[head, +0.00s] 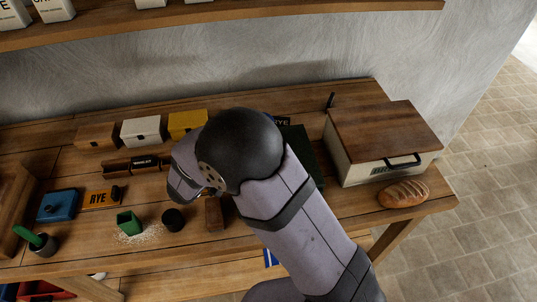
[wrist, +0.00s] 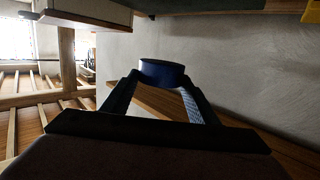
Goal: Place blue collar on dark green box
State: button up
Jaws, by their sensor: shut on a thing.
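The blue collar (wrist: 162,71) is a short dark blue ring in the wrist view. My gripper (wrist: 162,84) is shut on it, with the two dark fingers on either side of it. In the head view my arm hides both the gripper and the collar. The dark green box (head: 303,146) stands toward the back of the bench in the head view, beside the large bread bin. My arm covers much of it. A dark green strip along the top of the wrist view may be this box; I cannot tell for sure.
A cream bread bin (head: 357,163) with a wooden lid and a loaf (head: 404,193) are at the right. Yellow (head: 187,123) and white (head: 141,131) boxes stand at the back left. A small green box (head: 130,222) and a dark round piece (head: 173,219) lie in front.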

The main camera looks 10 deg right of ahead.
jog(key=shift+f+p, duration=1.05)
jog(key=shift+f, duration=3.85)
jog(key=shift+f, duration=0.1)
jog(key=o, duration=1.2)
jog(key=shift+c, duration=0.2)
jog(key=shift+a, duration=0.1)
jog(key=b+v, duration=0.4)
jog(key=v, duration=0.6)
jog(key=shift+s+a, duration=0.1)
jog(key=shift+a, duration=0.05)
jog(key=shift+v, duration=0.8)
